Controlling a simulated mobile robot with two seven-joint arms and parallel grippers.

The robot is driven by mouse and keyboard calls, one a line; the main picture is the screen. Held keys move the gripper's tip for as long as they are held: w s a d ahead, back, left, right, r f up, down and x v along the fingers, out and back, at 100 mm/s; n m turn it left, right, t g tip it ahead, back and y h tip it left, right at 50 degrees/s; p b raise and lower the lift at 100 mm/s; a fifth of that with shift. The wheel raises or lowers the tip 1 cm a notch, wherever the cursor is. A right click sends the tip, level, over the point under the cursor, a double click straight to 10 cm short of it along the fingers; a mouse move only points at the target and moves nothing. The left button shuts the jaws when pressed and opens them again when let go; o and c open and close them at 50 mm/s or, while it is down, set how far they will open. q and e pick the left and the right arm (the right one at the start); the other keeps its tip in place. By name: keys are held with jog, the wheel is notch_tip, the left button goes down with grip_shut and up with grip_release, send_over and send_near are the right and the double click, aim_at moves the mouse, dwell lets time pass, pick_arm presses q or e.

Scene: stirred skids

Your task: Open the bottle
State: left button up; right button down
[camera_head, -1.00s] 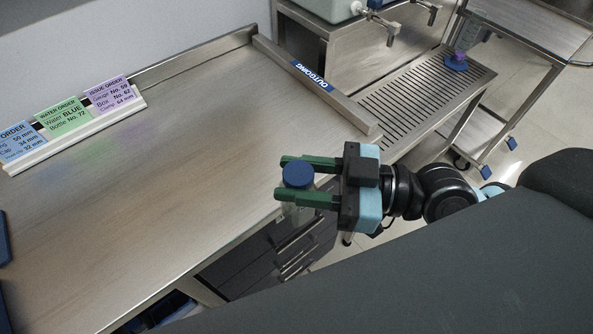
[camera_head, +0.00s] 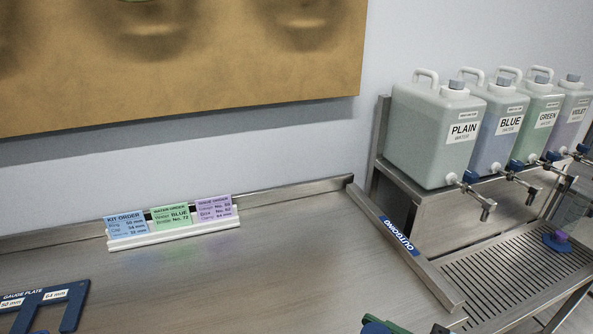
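Only a small part of my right gripper (camera_head: 390,327) shows, at the bottom edge of the head view: a green finger and a dark part beside it. A blue round piece (camera_head: 374,322), which looks like the bottle's cap, shows at the finger. The rest of the bottle is cut off below the frame. A second before, the green fingers were closed around the bottle under its blue cap. My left gripper is not in view.
Order cards (camera_head: 170,219) stand at the counter's back. A blue gauge plate (camera_head: 72,307) lies at lower left. Water containers (camera_head: 428,140) with taps stand at right above a slotted drain (camera_head: 510,275), which bears a small blue and purple item (camera_head: 557,240). The counter's middle is clear.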

pick_arm(q)
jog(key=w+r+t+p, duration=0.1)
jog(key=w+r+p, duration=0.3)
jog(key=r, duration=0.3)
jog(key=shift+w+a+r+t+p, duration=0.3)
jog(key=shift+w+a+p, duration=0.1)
jog(key=shift+p, duration=0.35)
pick_arm(e)
jog(key=w+d+f+m+t+h, duration=0.1)
jog(key=d+m+t+h, duration=0.6)
jog(key=d+m+h, duration=0.3)
jog(key=h, duration=0.4)
jog(key=shift+d+f+m+h, duration=0.3)
jog(key=shift+d+f+m, duration=0.05)
jog(key=shift+m, duration=0.05)
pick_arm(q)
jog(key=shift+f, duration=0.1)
pick_arm(e)
jog(key=w+a+n+g+y, duration=0.2)
jog(key=w+a+n+y, duration=0.1)
jog(key=a, duration=0.5)
jog(key=w+a+n+g+y, duration=0.1)
jog(key=w+a+n+y, duration=0.2)
jog(key=a+n+y, duration=0.2)
jog(key=shift+a+r+g+y, duration=0.45)
jog(key=shift+a+y, duration=0.95)
jog(key=shift+y, duration=0.4)
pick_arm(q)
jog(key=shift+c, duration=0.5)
